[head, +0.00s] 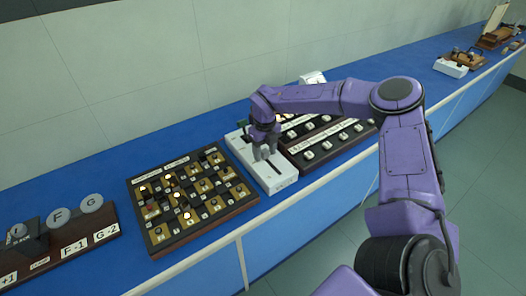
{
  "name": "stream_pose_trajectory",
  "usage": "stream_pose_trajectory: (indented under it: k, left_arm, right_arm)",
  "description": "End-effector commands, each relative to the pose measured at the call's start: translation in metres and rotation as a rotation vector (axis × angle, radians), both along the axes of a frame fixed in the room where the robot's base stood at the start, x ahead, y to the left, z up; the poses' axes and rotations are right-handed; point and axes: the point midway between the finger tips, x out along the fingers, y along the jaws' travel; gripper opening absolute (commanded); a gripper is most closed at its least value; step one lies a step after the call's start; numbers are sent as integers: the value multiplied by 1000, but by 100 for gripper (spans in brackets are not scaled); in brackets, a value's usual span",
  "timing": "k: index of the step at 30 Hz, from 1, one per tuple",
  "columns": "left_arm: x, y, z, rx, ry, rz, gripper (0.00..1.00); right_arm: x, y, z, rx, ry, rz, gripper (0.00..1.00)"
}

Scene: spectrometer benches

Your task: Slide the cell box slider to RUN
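The cell box (278,179) is a long white box lying on the blue bench, with a dark slot along its top. My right gripper (264,156) is over the box, pointing down, with its fingertips at the slot. The slider itself is hidden by the fingers, and the label on the box's near end is too small to read. I cannot tell whether the fingers are closed on the slider. My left gripper is not in view.
A dark board with lit lamps and switches (151,227) stands left of the box. A dark panel with white knobs (345,142) is close on its right. A brown rack with round F and G weights (78,252) is at far left. The blue bench (100,180) has free room behind.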

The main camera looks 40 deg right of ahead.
Motion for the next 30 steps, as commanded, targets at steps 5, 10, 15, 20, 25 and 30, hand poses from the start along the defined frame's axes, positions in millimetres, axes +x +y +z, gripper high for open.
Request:
stream_pose_trajectory:
  k: [5, 10, 15, 20, 25, 30]
  left_arm:
    - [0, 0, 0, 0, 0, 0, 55]
    - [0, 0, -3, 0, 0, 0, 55]
    - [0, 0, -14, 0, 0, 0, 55]
    - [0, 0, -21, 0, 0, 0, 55]
    - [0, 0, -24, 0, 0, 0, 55]
    - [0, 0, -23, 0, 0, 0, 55]
  right_arm:
    - [1, 1, 0, 0, -1, 2, 53]
    - [2, 1, 8, 0, -4, 2, 53]
    - [3, 1, 43, -1, -8, 2, 53]
    - [3, 1, 80, 1, -5, 1, 53]
    - [2, 1, 101, 0, -1, 3, 53]
    - [2, 1, 105, 1, 0, 2, 53]
